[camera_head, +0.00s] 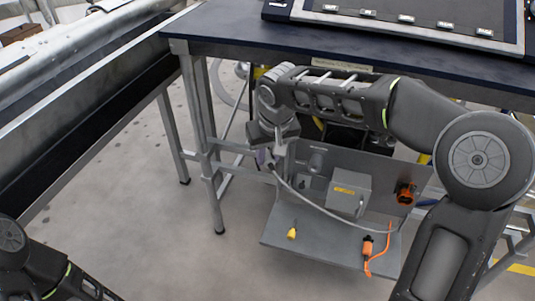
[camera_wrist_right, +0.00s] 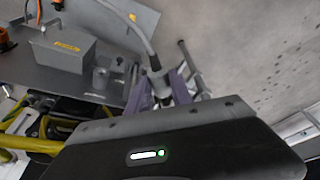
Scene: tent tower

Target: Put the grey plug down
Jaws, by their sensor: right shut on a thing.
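My right gripper (camera_head: 267,158) hangs at the left edge of a grey metal panel with a shelf (camera_head: 325,250), below the table. In the right wrist view, its purple-grey fingers (camera_wrist_right: 165,88) are shut on the grey plug (camera_wrist_right: 155,66), whose grey cable (camera_wrist_right: 140,32) leads away from it. The plug is small and partly hidden by the fingers. In the head view the cable (camera_head: 310,202) arcs from the gripper to the right, across the front of the panel. Only part of my left arm shows at lower left; its gripper is out of view.
The panel carries a grey box (camera_head: 350,195) with a yellow label, an orange socket (camera_head: 406,193) and a grey fitting (camera_head: 316,160). A yellow plug (camera_head: 292,233) and an orange plug (camera_head: 367,246) with cord lie on the shelf. The shelf's front left is bare. A dark table (camera_head: 225,30) is above.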

